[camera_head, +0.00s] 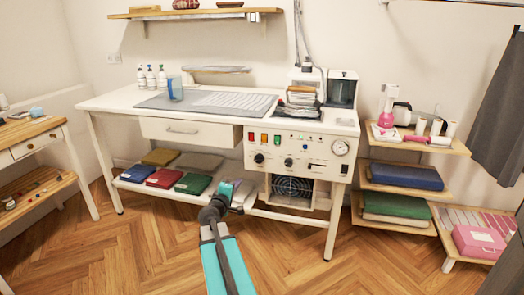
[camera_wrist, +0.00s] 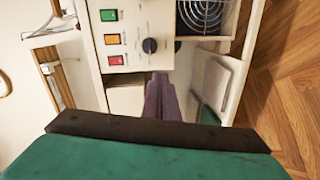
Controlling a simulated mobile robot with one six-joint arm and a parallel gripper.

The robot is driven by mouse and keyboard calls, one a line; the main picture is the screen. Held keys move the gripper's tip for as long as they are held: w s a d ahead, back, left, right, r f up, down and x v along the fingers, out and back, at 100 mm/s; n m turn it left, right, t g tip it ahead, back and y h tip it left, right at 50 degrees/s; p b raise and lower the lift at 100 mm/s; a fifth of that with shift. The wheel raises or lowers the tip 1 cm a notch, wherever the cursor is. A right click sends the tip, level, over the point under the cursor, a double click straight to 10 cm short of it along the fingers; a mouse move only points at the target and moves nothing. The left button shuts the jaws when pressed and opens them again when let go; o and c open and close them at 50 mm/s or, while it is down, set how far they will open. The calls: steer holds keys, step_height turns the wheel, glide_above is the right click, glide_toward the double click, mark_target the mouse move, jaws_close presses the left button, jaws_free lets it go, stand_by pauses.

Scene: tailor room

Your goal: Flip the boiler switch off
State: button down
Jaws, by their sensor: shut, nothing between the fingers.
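The control panel (camera_head: 310,150) is on the front of the white ironing station. It carries a red switch (camera_head: 251,136), an orange switch (camera_head: 264,138) and a green switch (camera_head: 277,139) in a row. In the wrist view the green (camera_wrist: 109,15), orange (camera_wrist: 112,39) and red (camera_wrist: 115,61) switches show at the upper left, turned sideways. Their labels are too small to read, so I cannot tell which is the boiler's. My gripper (camera_head: 230,187) is below and left of the panel in the head view. Its purple fingers (camera_wrist: 158,76) are shut and empty, apart from the switches.
A black knob (camera_wrist: 150,46) is close to the fingertips in the wrist view. A gauge (camera_head: 340,148) is at the panel's right. A drawer (camera_head: 185,131) is left of the panel. Folded cloths (camera_head: 193,183) lie on the lower shelf. The wooden floor (camera_head: 150,250) in front is clear.

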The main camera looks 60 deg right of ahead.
mark_target(264, 136)
steer(key=s+d+r+n+t+h+b, duration=0.1)
steer(key=s+d+r+n+h+b, duration=0.1)
steer(key=d+r, duration=0.5)
step_height(264, 136, up, 3)
steer(key=shift+s+d+f+b, duration=0.15)
steer(key=shift+s+b, duration=0.25)
steer(key=shift+s, duration=0.35)
steer(key=shift+h, duration=0.3)
steer(key=shift+x, duration=7)
steer(key=shift+w, duration=0.1)
steer(key=shift+w+d+b, duration=0.1)
steer(key=shift+d+b, duration=0.05)
steer(key=shift+b, duration=0.4)
steer(key=shift+r, duration=0.25)
